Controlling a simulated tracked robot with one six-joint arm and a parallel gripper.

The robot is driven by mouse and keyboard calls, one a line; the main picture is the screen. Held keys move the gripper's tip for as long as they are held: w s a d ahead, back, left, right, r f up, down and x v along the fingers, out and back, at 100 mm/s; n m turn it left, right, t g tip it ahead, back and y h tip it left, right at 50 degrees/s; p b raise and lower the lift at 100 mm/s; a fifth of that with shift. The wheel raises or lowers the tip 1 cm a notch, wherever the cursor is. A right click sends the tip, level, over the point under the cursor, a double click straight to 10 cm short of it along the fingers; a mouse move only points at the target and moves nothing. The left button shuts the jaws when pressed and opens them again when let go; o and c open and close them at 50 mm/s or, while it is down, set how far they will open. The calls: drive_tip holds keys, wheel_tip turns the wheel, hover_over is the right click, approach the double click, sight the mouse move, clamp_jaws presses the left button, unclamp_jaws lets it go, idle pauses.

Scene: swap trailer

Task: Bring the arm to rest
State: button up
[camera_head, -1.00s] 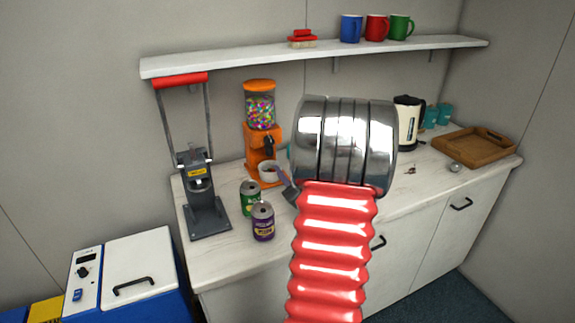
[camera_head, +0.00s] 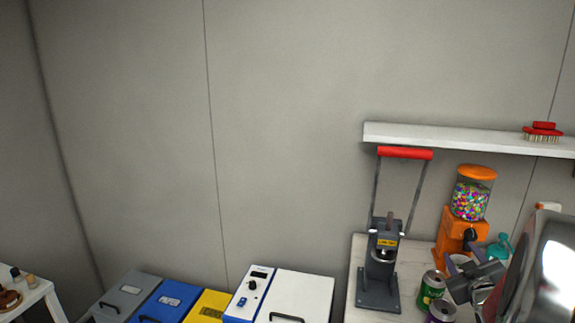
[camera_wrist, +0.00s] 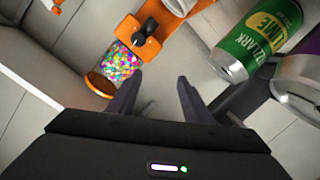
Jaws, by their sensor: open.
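My gripper (camera_head: 478,276) shows at the right edge of the head view, over the worktop beside the cans. In the wrist view my gripper (camera_wrist: 157,92) has its two dark fingers apart, with nothing between them. The green lime can (camera_wrist: 256,42) lies beyond the fingers at the upper right of the wrist view, apart from them. The orange candy dispenser (camera_wrist: 118,62) appears tipped over in that view, ahead and left of the fingers. The silver part of my arm hides some of the worktop at the right of the head view.
The worktop (camera_head: 352,285) holds a grey press (camera_head: 380,265) with a red handle, a green can (camera_head: 431,287) and a purple can (camera_head: 441,312). A wall shelf (camera_head: 460,139) runs above. White, yellow, blue and grey boxes stand to the left. The upper left shows bare wall.

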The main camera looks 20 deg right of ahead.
drive_tip(key=a+r+m+g+y, duration=0.1)
drive_tip(key=a+r+g+y, duration=0.1)
drive_tip(key=a, duration=1.1)
drive_tip(key=a+r+m+g+y, duration=0.1)
drive_tip(key=a+r+g+y, duration=0.1)
drive_tip(key=a, duration=1.1)
drive_tip(key=s+a+f+g+y, duration=0.1)
drive_tip(key=s+a+g+y, duration=0.1)
drive_tip(key=s+a, duration=0.5)
drive_tip(key=s+a+f+n+g+y, duration=0.1)
drive_tip(key=s+a+g+y, duration=0.1)
drive_tip(key=s+a, duration=0.6)
drive_tip(key=a, duration=0.5)
drive_tip(key=shift+s+a+f+y, duration=0.25)
drive_tip(key=shift+s+f+y, duration=0.05)
drive_tip(key=shift+f, duration=0.1)
